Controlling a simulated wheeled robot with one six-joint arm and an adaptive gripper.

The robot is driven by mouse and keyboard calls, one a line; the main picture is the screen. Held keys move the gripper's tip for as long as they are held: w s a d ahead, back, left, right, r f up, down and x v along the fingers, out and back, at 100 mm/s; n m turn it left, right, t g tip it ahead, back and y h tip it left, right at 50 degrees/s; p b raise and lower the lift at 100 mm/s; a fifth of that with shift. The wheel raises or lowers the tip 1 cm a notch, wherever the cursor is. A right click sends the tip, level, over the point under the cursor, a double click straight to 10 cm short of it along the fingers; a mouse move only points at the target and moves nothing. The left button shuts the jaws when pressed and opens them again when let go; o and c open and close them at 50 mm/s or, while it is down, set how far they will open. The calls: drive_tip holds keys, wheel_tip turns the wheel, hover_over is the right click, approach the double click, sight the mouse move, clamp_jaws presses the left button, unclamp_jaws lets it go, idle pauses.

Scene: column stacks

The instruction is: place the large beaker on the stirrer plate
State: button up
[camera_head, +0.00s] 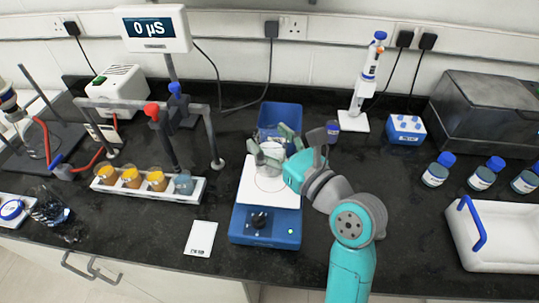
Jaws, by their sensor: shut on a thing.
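A blue bin (281,116) stands behind the plate. A rack of small beakers (150,190) and a metal frame (152,103) are to the left. A pipette stand (354,121), blue-capped bottles (437,170) and a white tray (500,235) are to the right.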

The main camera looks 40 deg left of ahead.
drive_tip(key=shift+f, duration=2.2)
drive_tip(key=shift+d+f, duration=0.1)
drive_tip(key=shift+f, duration=0.05)
drive_tip(key=o, duration=1.4)
drive_tip(key=shift+c, duration=0.2)
drive_tip(key=shift+r, duration=0.2)
drive_tip(key=v, duration=1.2)
